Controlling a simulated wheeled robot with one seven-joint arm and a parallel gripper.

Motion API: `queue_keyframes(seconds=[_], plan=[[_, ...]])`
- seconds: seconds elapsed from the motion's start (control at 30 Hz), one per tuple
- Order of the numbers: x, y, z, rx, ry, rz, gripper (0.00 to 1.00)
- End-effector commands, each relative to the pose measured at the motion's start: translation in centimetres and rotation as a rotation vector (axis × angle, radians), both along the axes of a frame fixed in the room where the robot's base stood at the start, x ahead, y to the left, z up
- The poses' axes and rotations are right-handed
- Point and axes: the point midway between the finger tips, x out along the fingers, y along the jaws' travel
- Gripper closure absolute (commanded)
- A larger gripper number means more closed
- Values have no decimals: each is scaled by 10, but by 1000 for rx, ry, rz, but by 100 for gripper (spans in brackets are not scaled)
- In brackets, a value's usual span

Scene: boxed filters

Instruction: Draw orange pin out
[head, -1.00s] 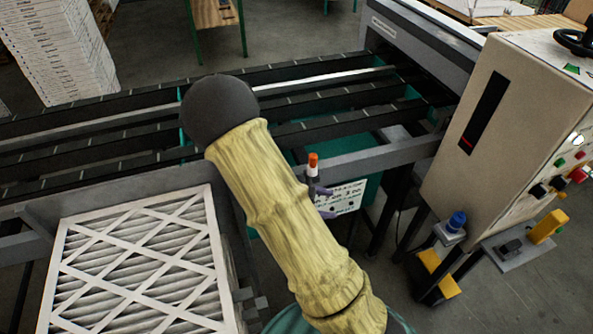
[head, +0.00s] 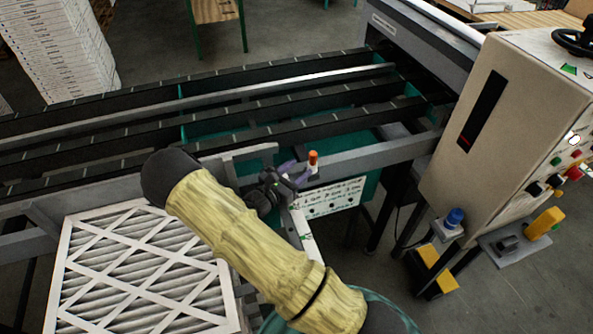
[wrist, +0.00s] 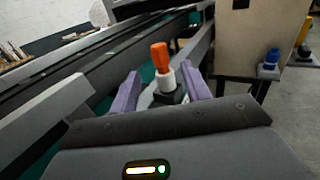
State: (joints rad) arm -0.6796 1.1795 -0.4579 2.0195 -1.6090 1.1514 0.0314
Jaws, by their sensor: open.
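The orange pin (head: 313,157) stands upright with a white collar on a dark base at the conveyor's side rail. In the wrist view the orange pin (wrist: 161,57) is between and slightly beyond the two purple fingers. My gripper (head: 297,176) is open, its purple fingers just left of the pin in the head view. In the wrist view my gripper (wrist: 160,92) has one finger on each side of the pin's base, with gaps visible. I cannot tell whether either finger touches it.
The conveyor (head: 270,105) runs behind the pin. A beige control cabinet (head: 480,150) stands at the right, with a blue knob (head: 455,217) below it. A boxed filter (head: 145,270) lies at front left. A white sign (head: 332,197) hangs below the rail.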

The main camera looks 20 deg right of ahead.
Motion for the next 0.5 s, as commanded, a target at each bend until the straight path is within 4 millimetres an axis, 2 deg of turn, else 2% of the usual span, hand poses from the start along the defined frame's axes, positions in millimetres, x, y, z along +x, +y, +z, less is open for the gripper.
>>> queue_keyframes(seconds=[0.5], plan=[[31,-56,2,1,0,-3,53]])
